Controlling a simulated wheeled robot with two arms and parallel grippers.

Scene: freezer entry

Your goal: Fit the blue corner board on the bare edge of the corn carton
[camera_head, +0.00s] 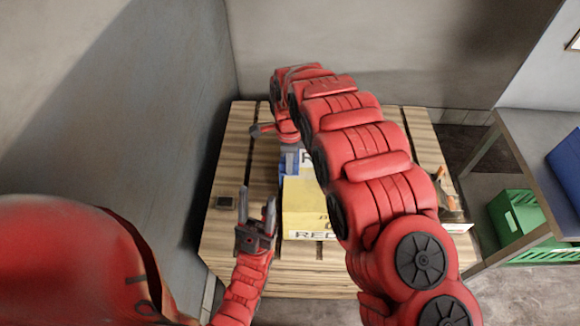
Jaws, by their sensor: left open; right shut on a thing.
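A yellow carton (305,203) with dark lettering on its near face stands on the wooden pallet (226,170). Whether it is the corn carton I cannot read. Behind it is a white-and-blue lettered carton (306,160), partly covered by my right arm. My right gripper (289,140) points down at the far end of the cartons. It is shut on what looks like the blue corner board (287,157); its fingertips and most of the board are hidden. My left gripper (257,201) is open and empty, left of the yellow carton, fingers pointing away from me.
A small dark square item (226,203) lies on the pallet at left. A small orange and grey thing (444,190) is at the pallet's right edge. A grey table (520,150) and green crate (522,215) stand at right. Walls close in left and behind.

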